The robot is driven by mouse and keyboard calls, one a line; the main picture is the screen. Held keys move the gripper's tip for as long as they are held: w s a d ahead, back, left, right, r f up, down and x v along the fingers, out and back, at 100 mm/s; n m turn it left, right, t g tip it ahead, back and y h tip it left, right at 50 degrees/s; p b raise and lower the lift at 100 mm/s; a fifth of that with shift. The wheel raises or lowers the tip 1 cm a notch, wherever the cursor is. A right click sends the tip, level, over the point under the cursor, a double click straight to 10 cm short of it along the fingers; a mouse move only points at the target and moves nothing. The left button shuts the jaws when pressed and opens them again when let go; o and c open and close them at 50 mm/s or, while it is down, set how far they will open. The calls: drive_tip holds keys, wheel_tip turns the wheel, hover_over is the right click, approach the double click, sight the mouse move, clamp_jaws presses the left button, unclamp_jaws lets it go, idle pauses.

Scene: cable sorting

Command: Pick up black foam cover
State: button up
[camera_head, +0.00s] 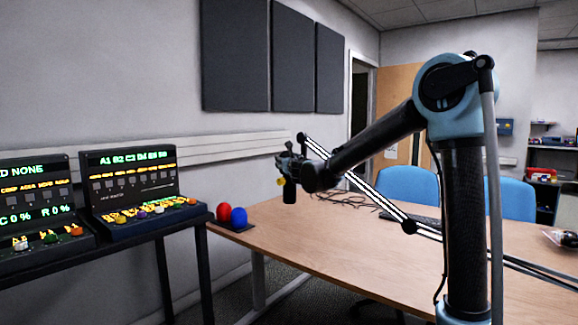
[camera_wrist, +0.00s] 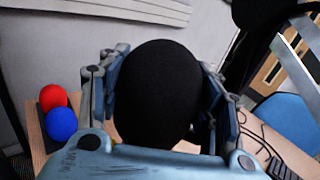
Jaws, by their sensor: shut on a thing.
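The black foam cover (camera_wrist: 157,95) is a large rounded dark shape in the middle of the wrist view. It sits between the two fingers of my gripper (camera_wrist: 158,72), which are closed against its sides. In the head view my gripper (camera_head: 291,162) is above the left end of the table, by the upper end of the boom arm. A dark upright shape hangs just under it there, and I cannot tell whether it is the cover. The far side of the cover is hidden.
A red ball (camera_head: 224,212) and a blue ball (camera_head: 239,217) sit on a small dark tray (camera_head: 236,227) at the table's left corner. A boom arm (camera_head: 352,180) slants over the table (camera_head: 330,240). Control consoles (camera_head: 130,190) stand left. Blue chairs (camera_head: 408,184) stand behind.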

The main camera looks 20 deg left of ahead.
sight(289, 155)
drive_tip(key=shift+r, duration=1.5)
drive_tip(key=shift+s+d+f, duration=0.1)
drive_tip(key=shift+f, duration=0.05)
drive_tip(key=shift+s+d+f+t+y, duration=0.15)
drive_tip(key=shift+s+t+y, duration=0.2)
drive_tip(key=shift+t, duration=0.35)
drive_tip(key=shift+s+d+r+t+y, duration=0.15)
drive_tip(key=shift+s+t+y, duration=0.15)
drive_tip(key=shift+t, duration=0.4)
drive_tip(key=shift+s+r, duration=0.15)
drive_tip(key=shift+r, duration=0.05)
wheel_tip(289, 155, up, 5)
drive_tip(key=s+d, duration=0.1)
drive_tip(key=s, duration=0.1)
drive_tip(key=shift+s+d+r+g+h, duration=0.5)
drive_tip(key=shift+s+d, duration=1.9)
drive_tip(key=shift+s, duration=2.1)
drive_tip(key=shift+s+d+r+g+h, duration=0.15)
drive_tip(key=shift+s+d+r+g, duration=0.6)
drive_tip(key=shift+s+d, duration=2.65)
wheel_tip(289, 155, up, 9)
drive_tip(key=s+a, duration=0.2)
